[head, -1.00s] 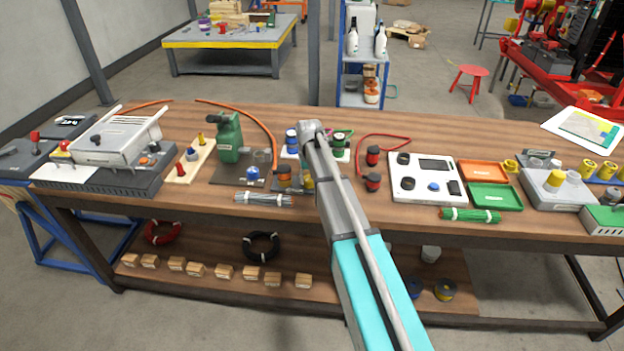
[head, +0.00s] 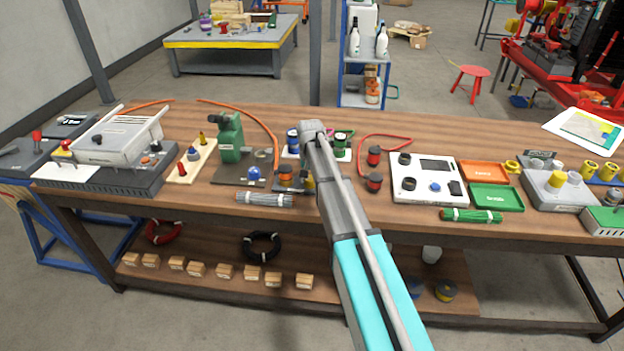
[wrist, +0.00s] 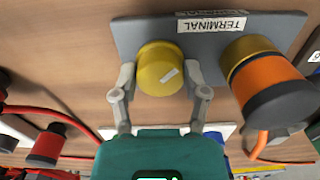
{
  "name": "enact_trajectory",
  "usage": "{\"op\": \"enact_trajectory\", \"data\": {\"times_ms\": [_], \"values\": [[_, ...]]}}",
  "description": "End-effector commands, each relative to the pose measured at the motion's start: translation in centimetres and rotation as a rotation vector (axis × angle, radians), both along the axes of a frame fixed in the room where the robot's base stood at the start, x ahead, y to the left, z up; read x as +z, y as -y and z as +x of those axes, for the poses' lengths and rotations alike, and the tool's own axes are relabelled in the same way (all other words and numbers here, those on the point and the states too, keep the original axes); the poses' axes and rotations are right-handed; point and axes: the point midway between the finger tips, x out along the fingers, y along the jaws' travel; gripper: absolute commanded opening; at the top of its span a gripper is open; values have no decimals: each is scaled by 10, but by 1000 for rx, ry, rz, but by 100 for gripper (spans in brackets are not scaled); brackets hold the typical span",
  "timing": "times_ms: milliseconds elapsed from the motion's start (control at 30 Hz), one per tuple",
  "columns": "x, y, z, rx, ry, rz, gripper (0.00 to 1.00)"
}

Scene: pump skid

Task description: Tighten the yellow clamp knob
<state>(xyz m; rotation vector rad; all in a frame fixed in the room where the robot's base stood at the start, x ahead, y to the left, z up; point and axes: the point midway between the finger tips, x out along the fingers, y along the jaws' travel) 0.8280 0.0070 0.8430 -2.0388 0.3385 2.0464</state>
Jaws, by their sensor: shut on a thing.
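The yellow clamp knob (wrist: 158,70) sits on a grey plate labelled TERMINAL (wrist: 150,30) in the wrist view, with a pale mark on its face. My gripper (wrist: 160,82) has one finger on each side of the knob and is shut on it. In the head view a small part of the yellow knob (head: 309,184) shows beside my arm. My gripper itself is hidden behind my arm in that view.
An orange and black plug (wrist: 268,82) with a yellow collar stands right beside the knob on the same plate. A red-and-black connector (wrist: 46,146) with a red cable lies at lower left. The workbench (head: 225,205) holds many other devices.

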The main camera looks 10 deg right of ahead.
Motion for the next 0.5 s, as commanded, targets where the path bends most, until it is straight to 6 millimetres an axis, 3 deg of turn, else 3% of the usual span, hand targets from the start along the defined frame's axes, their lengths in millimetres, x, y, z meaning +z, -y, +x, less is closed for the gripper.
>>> {"op": "enact_trajectory", "data": {"times_ms": [67, 100, 233, 267, 500], "values": [[0, 1, 5, -1, 9, -1, 11], [0, 1, 5, -1, 10, -1, 64], [0, 1, 4, -1, 8, -2, 88], [0, 1, 3, -1, 8, -2, 93], [0, 1, 2, 0, 5, -2, 93]]}}
